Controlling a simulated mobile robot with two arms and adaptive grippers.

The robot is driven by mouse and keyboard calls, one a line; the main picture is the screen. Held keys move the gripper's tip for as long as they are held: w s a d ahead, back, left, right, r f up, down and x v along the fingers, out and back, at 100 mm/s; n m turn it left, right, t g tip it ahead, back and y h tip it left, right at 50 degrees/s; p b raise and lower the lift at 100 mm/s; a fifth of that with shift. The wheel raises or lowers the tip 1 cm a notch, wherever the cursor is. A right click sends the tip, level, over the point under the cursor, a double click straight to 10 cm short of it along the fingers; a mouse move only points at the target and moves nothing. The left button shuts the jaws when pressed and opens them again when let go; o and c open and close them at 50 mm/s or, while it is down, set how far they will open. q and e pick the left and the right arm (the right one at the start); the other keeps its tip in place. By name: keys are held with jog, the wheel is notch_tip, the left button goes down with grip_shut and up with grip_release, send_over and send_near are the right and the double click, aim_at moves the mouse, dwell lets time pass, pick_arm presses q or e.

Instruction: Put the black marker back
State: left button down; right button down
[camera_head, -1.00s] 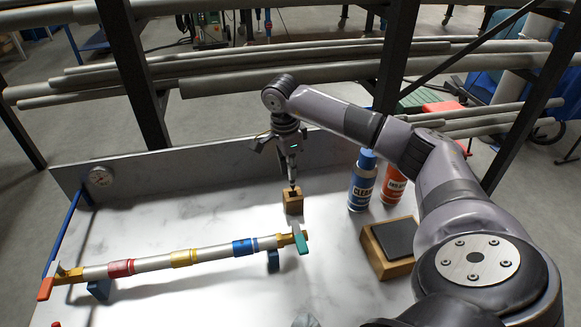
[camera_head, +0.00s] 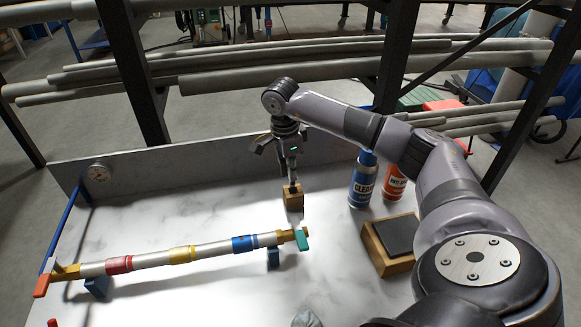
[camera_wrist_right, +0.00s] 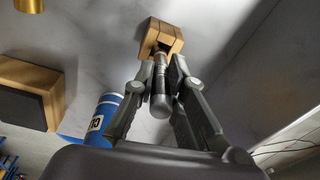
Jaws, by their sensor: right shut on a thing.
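My right gripper (camera_head: 292,180) is shut on the black marker (camera_wrist_right: 160,88), right above the small wooden block (camera_head: 293,200) on the white marble table. In the right wrist view the marker lies between the two fingers (camera_wrist_right: 162,80), its far end at the dark opening of the wooden block (camera_wrist_right: 160,36). I cannot tell how deep that end sits in the opening. In the head view the gripper hides most of the marker. My left gripper is not in view.
A blue can (camera_head: 362,182) and an orange-red can (camera_head: 393,183) stand right of the block. A wooden box with a dark top (camera_head: 398,236) is nearer. A pipe with coloured bands (camera_head: 210,250) lies front left. A low wall (camera_head: 200,158) with a gauge (camera_head: 98,173) runs behind.

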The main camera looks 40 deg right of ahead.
aim_at(291, 186)
jog(key=shift+f+b, duration=1.05)
jog(key=shift+f, duration=0.65)
jog(key=c, duration=1.5)
grip_release()
jog(key=shift+c, duration=0.2)
jog(key=shift+r, duration=0.15)
notch_tip(291, 186, up, 12)
jog(key=a, duration=0.1)
jog(key=shift+a, duration=0.2)
jog(key=shift+f, duration=0.25)
